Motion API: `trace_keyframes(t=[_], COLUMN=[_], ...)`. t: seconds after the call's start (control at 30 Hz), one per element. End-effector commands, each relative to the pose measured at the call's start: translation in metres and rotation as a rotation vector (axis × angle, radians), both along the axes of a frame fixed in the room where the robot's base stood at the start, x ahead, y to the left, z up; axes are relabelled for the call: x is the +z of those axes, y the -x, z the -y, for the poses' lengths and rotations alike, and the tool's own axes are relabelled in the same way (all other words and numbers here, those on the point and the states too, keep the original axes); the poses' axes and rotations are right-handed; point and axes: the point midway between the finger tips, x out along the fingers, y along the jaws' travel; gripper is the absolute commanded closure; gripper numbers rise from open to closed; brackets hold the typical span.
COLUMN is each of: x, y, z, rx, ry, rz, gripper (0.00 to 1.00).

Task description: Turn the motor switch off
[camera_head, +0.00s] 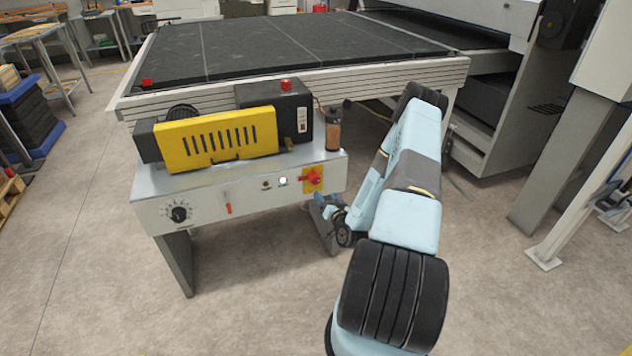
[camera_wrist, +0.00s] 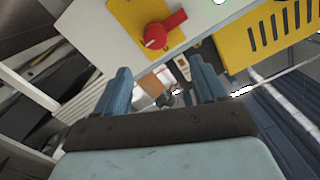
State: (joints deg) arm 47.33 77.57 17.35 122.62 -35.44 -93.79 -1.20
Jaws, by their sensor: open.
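A red rotary switch (camera_head: 313,177) on a yellow plate (camera_head: 307,190) sits at the right end of the coater's front panel. In the wrist view the switch (camera_wrist: 165,29) shows near the top, its handle slanting up to the right on the yellow plate (camera_wrist: 128,14). No label naming it as the motor switch is readable. My gripper (camera_head: 328,204) is just below and right of the switch in the head view, apart from it. In the wrist view its two blue fingers (camera_wrist: 163,80) are spread with nothing held, and the switch lies beyond and above them.
The front panel (camera_head: 240,198) also carries a black dial (camera_head: 179,213), an orange-red slider (camera_head: 229,208) and a lit indicator (camera_head: 283,181). A yellow slotted cover (camera_head: 216,139) and a brown jar (camera_head: 333,130) stand above it. Open floor lies in front.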

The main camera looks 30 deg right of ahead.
Motion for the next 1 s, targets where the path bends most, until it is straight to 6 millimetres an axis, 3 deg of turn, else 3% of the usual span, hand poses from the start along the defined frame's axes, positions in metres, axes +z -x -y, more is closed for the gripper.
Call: trace_keyframes(t=[0.2,0.37,1.0], x=[-0.011,-0.011,-0.011], y=[0.009,-0.002,-0.106], z=[0.001,0.002,0.015], rx=[-0.031,-0.033,-0.032], ry=[-0.029,-0.027,-0.028], rz=[0.037,0.040,0.038], gripper=[0.29,0.29,0.29])
